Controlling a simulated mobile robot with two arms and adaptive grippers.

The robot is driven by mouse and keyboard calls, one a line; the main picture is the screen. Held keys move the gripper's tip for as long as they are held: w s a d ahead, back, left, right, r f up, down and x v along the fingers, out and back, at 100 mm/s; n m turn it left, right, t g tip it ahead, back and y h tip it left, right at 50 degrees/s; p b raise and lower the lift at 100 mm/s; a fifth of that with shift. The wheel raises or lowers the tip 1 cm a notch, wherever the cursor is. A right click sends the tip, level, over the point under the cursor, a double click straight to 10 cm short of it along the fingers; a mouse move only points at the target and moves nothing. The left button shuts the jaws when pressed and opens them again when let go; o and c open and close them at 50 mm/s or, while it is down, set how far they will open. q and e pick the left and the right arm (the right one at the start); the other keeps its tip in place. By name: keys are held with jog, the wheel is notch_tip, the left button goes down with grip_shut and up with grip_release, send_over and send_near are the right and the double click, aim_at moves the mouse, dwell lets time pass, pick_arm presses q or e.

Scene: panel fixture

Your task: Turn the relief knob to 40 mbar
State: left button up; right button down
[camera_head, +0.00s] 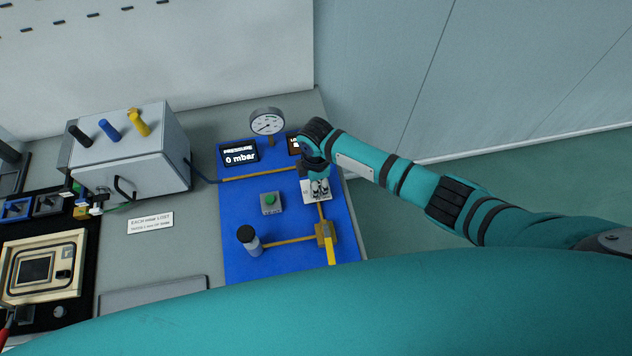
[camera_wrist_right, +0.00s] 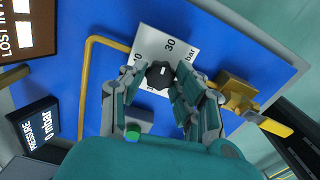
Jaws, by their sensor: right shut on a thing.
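The relief knob (camera_wrist_right: 160,74) is a small dark round knob with a white mark, on a white scale plate (camera_wrist_right: 176,36) where "30" and "bar" can be read. The mark points roughly up in the wrist view; its exact scale value I cannot tell. My right gripper (camera_wrist_right: 152,84) is shut on the knob, one finger on each side. In the head view, my right gripper (camera_head: 318,186) covers the knob, with part of the plate (camera_head: 308,196) showing below. The pressure display (camera_head: 239,154) reads 0 mbar. My left gripper is not in view.
The blue panel (camera_head: 232,205) also carries a round gauge (camera_head: 267,123), a green button (camera_head: 270,202), a black-topped knob (camera_head: 248,238) and a yellow lever valve (camera_head: 328,240). A grey box (camera_head: 135,150) with coloured levers stands to the left, near a cream frame (camera_head: 45,268).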

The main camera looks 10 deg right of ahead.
jog(key=n, duration=0.4)
jog(key=shift+w+n+b, duration=0.1)
jog(key=shift+n+b, duration=0.25)
jog(key=shift+n, duration=0.05)
jog(key=n+b, duration=0.1)
jog(key=n, duration=0.2)
jog(key=shift+n, duration=0.3)
jog(key=n+b, duration=0.1)
jog(key=n, duration=0.2)
jog(key=shift+n, duration=0.3)
jog(key=n+b, duration=0.1)
jog(key=n, duration=0.3)
jog(key=shift+n+b, duration=0.3)
jog(key=shift+b, duration=0.1)
jog(key=c, duration=1)
grip_release()
